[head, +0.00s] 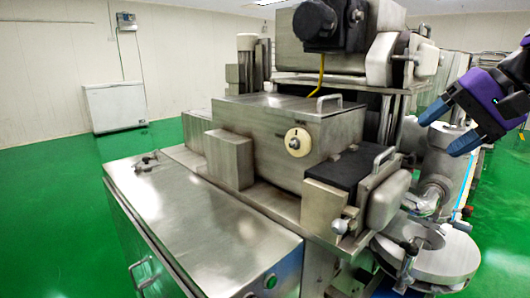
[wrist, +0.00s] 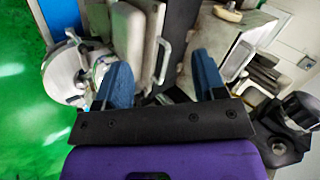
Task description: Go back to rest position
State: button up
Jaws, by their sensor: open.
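My gripper (head: 442,130) is at the upper right of the head view, with its two blue fingers spread apart and nothing between them. It hangs in the air to the right of the encrusting machine (head: 270,145), apart from it in the picture. In the wrist view my gripper (wrist: 160,82) also shows open and empty, with the machine's metal panels and handles behind it. Much of my arm is outside the head view.
The machine's flat steel cabinet top (head: 200,215) fills the lower left. A round metal plate (head: 450,262) sticks out at the lower right. A white chest (head: 115,106) stands by the far wall. Green floor (head: 40,190) is clear at the left.

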jog(key=s+f+n+h, duration=0.4)
jog(key=s+f+h, duration=0.2)
jog(key=s, duration=0.6)
jog(key=shift+s+d+f+n, duration=0.15)
jog(key=shift+d+f+n, duration=0.25)
jog(key=shift+f, duration=0.5)
jog(key=c, duration=0.3)
jog(key=shift+c, duration=0.5)
